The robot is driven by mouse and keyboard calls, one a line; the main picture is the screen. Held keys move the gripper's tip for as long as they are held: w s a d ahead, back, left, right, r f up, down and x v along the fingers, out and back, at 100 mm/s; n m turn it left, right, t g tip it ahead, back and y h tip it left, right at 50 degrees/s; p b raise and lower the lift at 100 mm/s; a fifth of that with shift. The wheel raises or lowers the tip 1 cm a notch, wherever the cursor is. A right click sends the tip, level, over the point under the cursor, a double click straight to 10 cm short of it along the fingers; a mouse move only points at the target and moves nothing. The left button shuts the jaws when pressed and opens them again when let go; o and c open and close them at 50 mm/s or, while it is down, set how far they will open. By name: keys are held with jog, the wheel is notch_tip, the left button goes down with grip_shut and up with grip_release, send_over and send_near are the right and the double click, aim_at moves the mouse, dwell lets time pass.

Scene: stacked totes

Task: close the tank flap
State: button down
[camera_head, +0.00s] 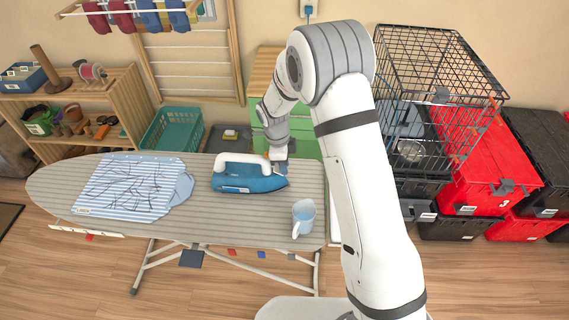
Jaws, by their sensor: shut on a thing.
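A blue iron (240,185) with a white handle (240,159) rests on the striped ironing board (85,215). My gripper (277,168) points down at the right end of the iron. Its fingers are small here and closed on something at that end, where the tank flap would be. A small orange spot (266,155) shows beside the fingers. The flap itself is mostly hidden by the gripper, so I cannot tell its angle. A light blue measuring cup (303,217) stands on the board to the right of the iron.
A striped blue and white shirt (130,185) lies on the board's left half. A black wire cage (440,85) stands on stacked red and black totes (490,170) at the right. A teal basket (172,133) sits behind the board. The strip left of the cup is clear.

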jog(key=c, duration=1.3)
grip_release()
jog(key=shift+a+r+b, duration=0.2)
jog(key=shift+r+b, duration=0.1)
jog(key=shift+r, duration=1)
jog(key=shift+a+r+b, duration=0.15)
jog(key=shift+r+b, duration=0.15)
jog(key=shift+r, duration=0.95)
jog(key=shift+a+r+b, duration=0.2)
jog(key=shift+r+b, duration=0.1)
jog(key=shift+r, duration=1)
